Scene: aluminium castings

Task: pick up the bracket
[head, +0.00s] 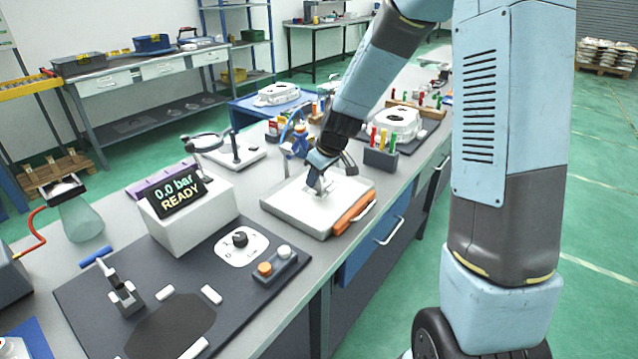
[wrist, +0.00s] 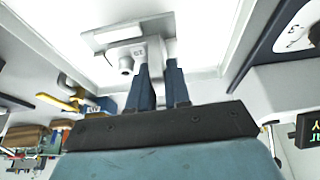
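The bracket (wrist: 112,37) is a pale grey metal part with a flat plate, an upright part and a round boss. In the head view the bracket (head: 321,186) is small and partly hidden by my gripper (head: 318,172). It is at the white tray (head: 290,212), which has an orange strip along one side. In the wrist view my gripper (wrist: 159,68) points at the bracket, its two dark fingers a narrow gap apart at the upright part, right of the boss. I cannot tell whether they press on it.
A grey box with a display reading "0.0 bar READY" (head: 176,192) stands left of the tray. A holder with coloured-handled tools (head: 381,157) stands close behind it, right. A dark mat (head: 110,300) bears small parts in front.

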